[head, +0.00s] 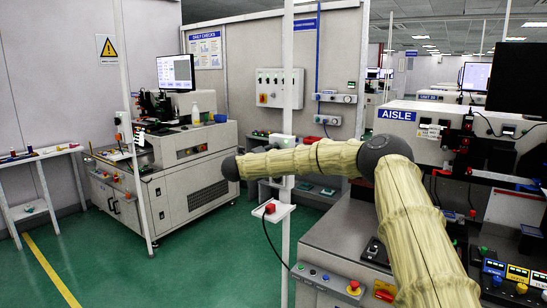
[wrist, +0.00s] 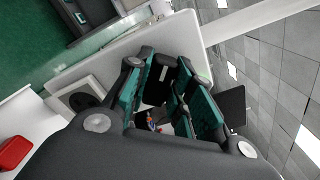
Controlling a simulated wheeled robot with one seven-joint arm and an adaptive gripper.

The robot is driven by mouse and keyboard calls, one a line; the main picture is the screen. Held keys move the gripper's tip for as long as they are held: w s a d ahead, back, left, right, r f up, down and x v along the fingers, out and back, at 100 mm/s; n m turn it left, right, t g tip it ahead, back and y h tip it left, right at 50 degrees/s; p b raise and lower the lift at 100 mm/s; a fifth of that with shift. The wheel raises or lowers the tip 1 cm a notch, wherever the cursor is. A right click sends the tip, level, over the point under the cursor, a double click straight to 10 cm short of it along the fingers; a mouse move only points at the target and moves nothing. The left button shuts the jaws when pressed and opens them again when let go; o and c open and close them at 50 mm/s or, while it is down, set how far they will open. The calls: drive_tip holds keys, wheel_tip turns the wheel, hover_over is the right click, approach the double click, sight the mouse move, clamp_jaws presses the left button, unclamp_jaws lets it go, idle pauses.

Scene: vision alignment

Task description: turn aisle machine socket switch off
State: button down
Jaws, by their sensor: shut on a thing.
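The machine with the AISLE sign (head: 397,114) stands on the right in the head view. My arm reaches left across the picture to the white post (head: 288,60), where a small pale socket box (head: 283,140) is fixed. My gripper is hidden behind my arm there. In the wrist view, the pale socket plate (wrist: 120,58) with a dark round socket (wrist: 82,98) lies beside my gripper (wrist: 168,88). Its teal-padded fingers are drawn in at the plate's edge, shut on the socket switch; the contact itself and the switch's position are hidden.
A small white shelf (head: 272,211) with a red button sits lower on the post; the red button also shows in the wrist view (wrist: 14,151). A white machine (head: 190,140) stands at left. Green floor (head: 215,260) is open between it and the grey bench.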

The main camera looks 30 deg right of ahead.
drive_tip(key=shift+a+f+n+p, duration=0.1)
drive_tip(key=shift+n+p, duration=0.1)
drive_tip(key=shift+n, duration=1.8)
drive_tip(key=shift+f+n+p, duration=0.1)
drive_tip(key=shift+n+p, duration=0.05)
drive_tip(key=shift+n, duration=1.85)
drive_tip(key=c, duration=1.2)
unclamp_jaws()
drive_tip(key=shift+w, duration=0.1)
drive_tip(key=shift+c, duration=0.2)
drive_tip(key=v, duration=1.2)
drive_tip(key=shift+f, duration=0.2)
